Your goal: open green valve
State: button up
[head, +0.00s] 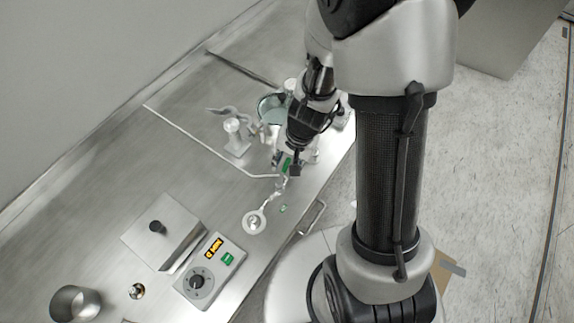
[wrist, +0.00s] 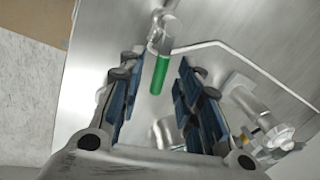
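The green valve handle (wrist: 160,75) lies between the two blue-padded fingers of my gripper (wrist: 155,85) in the wrist view. The fingers are spread, with a clear gap on both sides of the handle. A metal valve body (wrist: 163,38) joins the handle's upper end. In the head view my gripper (head: 294,168) points down over the bench near the glassware, and a bit of green (head: 286,165) shows beside it. Part of the valve is hidden there by my gripper.
The bench's left middle is clear.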

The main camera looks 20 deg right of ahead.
jog(key=shift+f, duration=0.1)
jog(key=shift+c, duration=0.2)
grip_shut()
dwell(0.5)
